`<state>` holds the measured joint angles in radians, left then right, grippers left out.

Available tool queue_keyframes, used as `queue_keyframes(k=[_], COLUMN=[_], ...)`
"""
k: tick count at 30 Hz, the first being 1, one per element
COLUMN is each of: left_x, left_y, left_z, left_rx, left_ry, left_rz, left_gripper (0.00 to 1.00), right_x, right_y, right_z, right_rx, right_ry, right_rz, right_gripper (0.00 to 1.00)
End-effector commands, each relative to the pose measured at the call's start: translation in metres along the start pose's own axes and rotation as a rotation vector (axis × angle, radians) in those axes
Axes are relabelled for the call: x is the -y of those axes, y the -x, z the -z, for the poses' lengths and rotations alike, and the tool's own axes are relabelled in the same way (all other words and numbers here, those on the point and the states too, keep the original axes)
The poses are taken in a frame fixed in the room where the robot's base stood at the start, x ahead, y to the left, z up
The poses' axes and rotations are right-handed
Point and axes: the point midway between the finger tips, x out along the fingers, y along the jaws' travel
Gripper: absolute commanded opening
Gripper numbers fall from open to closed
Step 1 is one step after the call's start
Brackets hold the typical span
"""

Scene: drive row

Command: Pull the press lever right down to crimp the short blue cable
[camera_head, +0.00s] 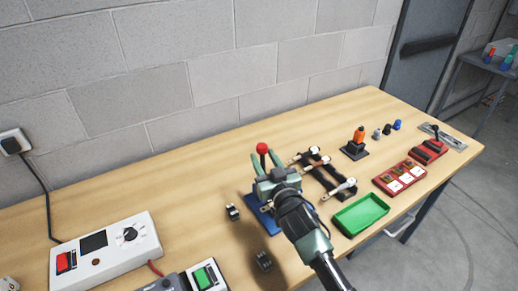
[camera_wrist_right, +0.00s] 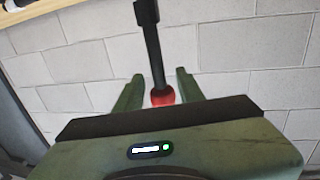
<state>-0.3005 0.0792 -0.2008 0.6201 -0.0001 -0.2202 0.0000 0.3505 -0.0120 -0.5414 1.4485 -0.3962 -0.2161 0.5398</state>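The press shows a blue base (camera_head: 259,221) and a red lever knob (camera_head: 262,148) standing up behind my right gripper (camera_head: 267,157). In the right wrist view the red knob (camera_wrist_right: 162,97) on its dark lever rod (camera_wrist_right: 152,45) lies between the two green fingers of my right gripper (camera_wrist_right: 158,87). The fingers are open, with a gap on each side of the knob. The lever looks raised. The gripper and arm hide most of the press body. I cannot make out the short blue cable. My left gripper is not in view.
A rack with cables (camera_head: 325,172) stands right of the press, by a green tray (camera_head: 361,214). A white meter box (camera_head: 105,252) and green-switch unit (camera_head: 204,276) are at the front left. Small dark parts (camera_head: 232,211) lie beside the press. A block wall stands behind.

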Motion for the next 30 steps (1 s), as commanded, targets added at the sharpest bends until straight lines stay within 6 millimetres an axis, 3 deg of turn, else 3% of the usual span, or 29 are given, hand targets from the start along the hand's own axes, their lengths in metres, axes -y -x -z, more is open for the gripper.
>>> queue_keyframes(k=[9,21,26,30], left_x=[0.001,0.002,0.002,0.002], left_y=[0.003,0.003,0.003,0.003], left_z=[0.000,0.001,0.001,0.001], left_rx=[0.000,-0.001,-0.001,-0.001], left_ry=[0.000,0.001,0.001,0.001], left_rz=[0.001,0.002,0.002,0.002], left_gripper=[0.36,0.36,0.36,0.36], right_x=[0.000,0.000,0.000,0.000], right_y=[-0.038,-0.044,-0.044,-0.044], right_z=[0.001,-0.001,-0.001,0.000], right_rx=[0.000,0.001,0.001,-0.001], right_ry=[0.000,0.000,0.000,0.000], right_rz=[-0.001,-0.001,-0.001,0.000], right_gripper=[0.38,0.38,0.00,0.00])
